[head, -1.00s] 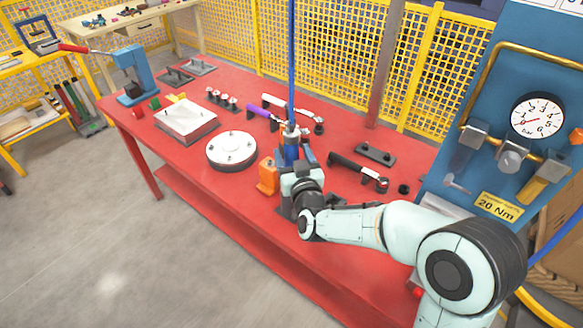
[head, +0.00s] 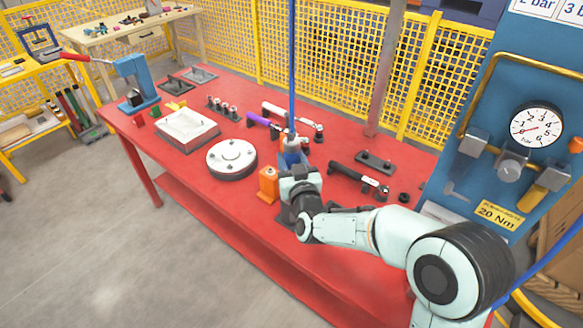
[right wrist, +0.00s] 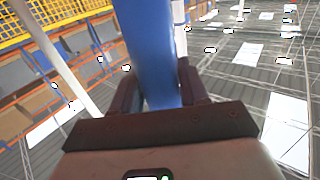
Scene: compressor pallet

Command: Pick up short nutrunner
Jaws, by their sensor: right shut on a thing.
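The short nutrunner (head: 291,154) is an upright blue tool with a pale top, below a hanging blue hose (head: 292,70). In the right wrist view the blue body (right wrist: 152,50) stands between the two dark fingers (right wrist: 158,90). The nutrunner's lower end is hidden behind my gripper and wrist, so I cannot tell whether it touches anything below. My left gripper is not in view.
The orange block (head: 268,185) stands close left of my gripper. A white round cover (head: 231,158) and a white square part (head: 187,129) lie further left. A black wrench (head: 358,179) lies to the right, before the blue gauge panel (head: 480,185).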

